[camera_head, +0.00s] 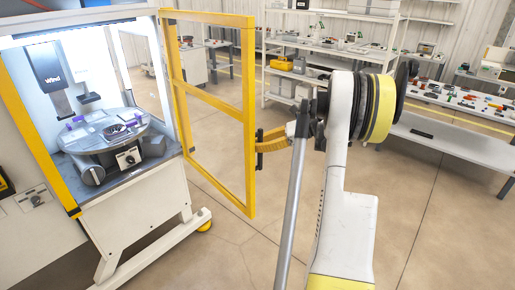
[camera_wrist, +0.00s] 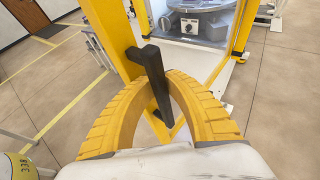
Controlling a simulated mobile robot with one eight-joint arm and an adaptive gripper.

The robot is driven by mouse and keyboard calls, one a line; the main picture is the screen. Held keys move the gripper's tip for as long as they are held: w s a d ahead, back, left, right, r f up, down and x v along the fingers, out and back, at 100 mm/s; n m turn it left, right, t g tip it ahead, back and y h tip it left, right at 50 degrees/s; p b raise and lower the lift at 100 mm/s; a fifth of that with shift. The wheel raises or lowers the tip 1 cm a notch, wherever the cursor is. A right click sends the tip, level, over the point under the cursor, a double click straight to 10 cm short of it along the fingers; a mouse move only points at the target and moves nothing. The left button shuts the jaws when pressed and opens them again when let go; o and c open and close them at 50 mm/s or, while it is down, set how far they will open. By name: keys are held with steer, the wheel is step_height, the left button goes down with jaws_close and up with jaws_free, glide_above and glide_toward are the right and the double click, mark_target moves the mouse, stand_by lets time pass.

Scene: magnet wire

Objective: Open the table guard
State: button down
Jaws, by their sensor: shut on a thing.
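My gripper (camera_head: 270,139) has yellow ribbed fingers at the handle. In the wrist view my gripper (camera_wrist: 165,85) has its fingers curved around both sides of the handle, shut on it. The exact contact at the fingertips is partly hidden by the handle and frame.
The white machine cabinet (camera_head: 135,190) stands at left, with a round work table (camera_head: 105,138) inside. Shelving (camera_head: 330,45) stands behind, and a bench with small parts (camera_head: 460,100) is at right. Bare floor (camera_head: 230,240) lies below the guard.

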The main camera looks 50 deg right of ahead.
steer(key=shift+s+d+f, duration=0.1)
steer(key=shift+s+d, duration=0.1)
steer(key=shift+s, duration=0.05)
steer(key=c, duration=1.6)
jaws_free()
steer(key=shift+o, duration=0.9)
steer(key=shift+s+r, duration=0.2)
steer(key=shift+s, duration=0.1)
steer(key=v, duration=1.1)
steer(key=shift+d, duration=0.4)
steer(key=shift+s+r, duration=0.1)
steer(key=shift+s, duration=0.05)
